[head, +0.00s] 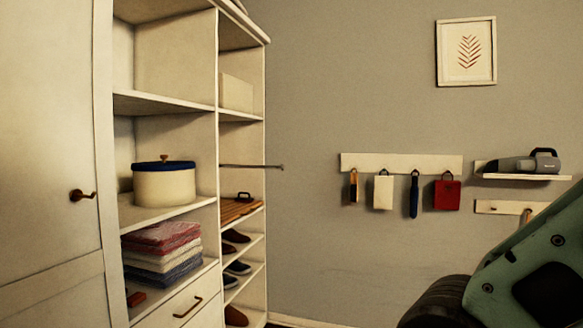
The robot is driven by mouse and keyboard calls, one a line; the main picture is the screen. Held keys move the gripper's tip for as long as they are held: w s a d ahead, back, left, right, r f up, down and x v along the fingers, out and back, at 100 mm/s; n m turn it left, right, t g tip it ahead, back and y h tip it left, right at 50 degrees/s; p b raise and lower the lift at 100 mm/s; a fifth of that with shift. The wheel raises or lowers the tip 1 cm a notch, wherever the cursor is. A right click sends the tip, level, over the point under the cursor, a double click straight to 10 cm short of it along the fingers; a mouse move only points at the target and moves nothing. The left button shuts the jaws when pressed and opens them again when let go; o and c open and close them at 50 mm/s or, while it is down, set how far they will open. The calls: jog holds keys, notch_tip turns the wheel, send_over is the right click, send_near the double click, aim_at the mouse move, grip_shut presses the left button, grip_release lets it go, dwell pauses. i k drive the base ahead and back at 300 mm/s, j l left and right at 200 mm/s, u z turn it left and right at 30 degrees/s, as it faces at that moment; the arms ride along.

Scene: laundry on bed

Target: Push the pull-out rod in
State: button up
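The pull-out rod (255,166) is a thin dark metal rod in the right column of the white wardrobe. It sticks out level past the front edge of the shelves, and its tip (282,167) is in the open air before the grey wall. My arm fills the lower right corner of the head view, well to the right of the rod and apart from it. My gripper itself is not in view.
The wardrobe (218,150) holds a lidded pot (164,187), folded towels (160,262) and several shoes (238,267). A wooden rack (235,209) lies below the rod. A hook rail (400,163) and a handheld vacuum (530,163) are on the wall. The space right of the rod looks clear.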

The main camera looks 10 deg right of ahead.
aim_at(257, 166)
jog(key=i+l, duration=0.45)
jog(key=i, duration=0.15)
jog(key=i+l, duration=0.4)
jog(key=i, duration=0.15)
jog(key=i+l, duration=0.45)
jog(key=i, duration=0.15)
